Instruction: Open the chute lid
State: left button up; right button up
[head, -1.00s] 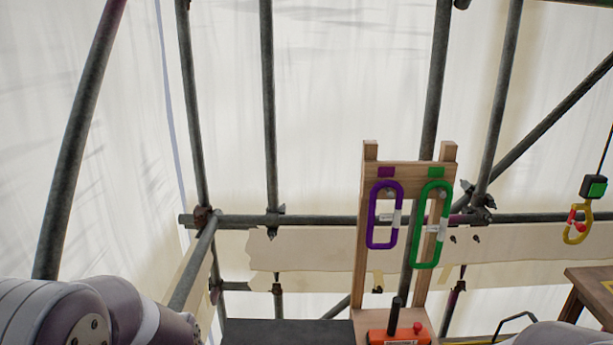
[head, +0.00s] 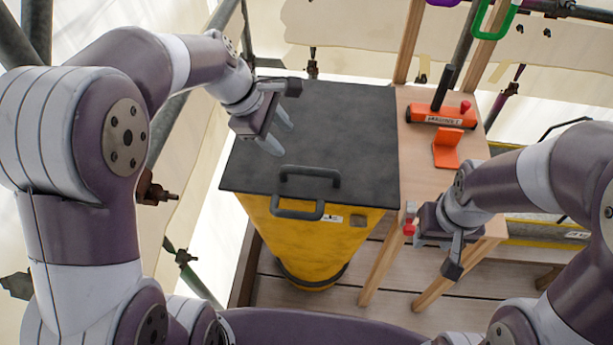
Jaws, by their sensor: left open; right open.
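The chute (head: 305,240) is a yellow, tapering bin below the middle of the head view. Its flat black lid (head: 330,125) lies shut across the top. A dark bar handle (head: 310,172) sits on the lid near its front edge, and another dark handle (head: 297,212) is on the chute's front just below. My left gripper (head: 278,133) is open and empty above the lid's left part, behind and left of the lid handle. My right gripper (head: 432,235) is open at the right of the chute, by the wooden stand's front edge, apart from the lid.
A wooden stand (head: 415,165) adjoins the chute's right side. It bears an orange block with a black lever (head: 440,115) and an orange bracket (head: 446,148). A green carabiner (head: 497,22) hangs behind. Scaffold poles and sheeting close the left and back.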

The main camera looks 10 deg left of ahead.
aim_at(309, 169)
pick_arm(q)
jog(key=shift+n, duration=0.8)
jog(key=x, duration=0.8)
jog(key=s+b+x, duration=0.1)
jog(key=x, duration=0.3)
jog(key=shift+d, duration=0.35)
grip_shut()
jog(key=shift+r, duration=0.15)
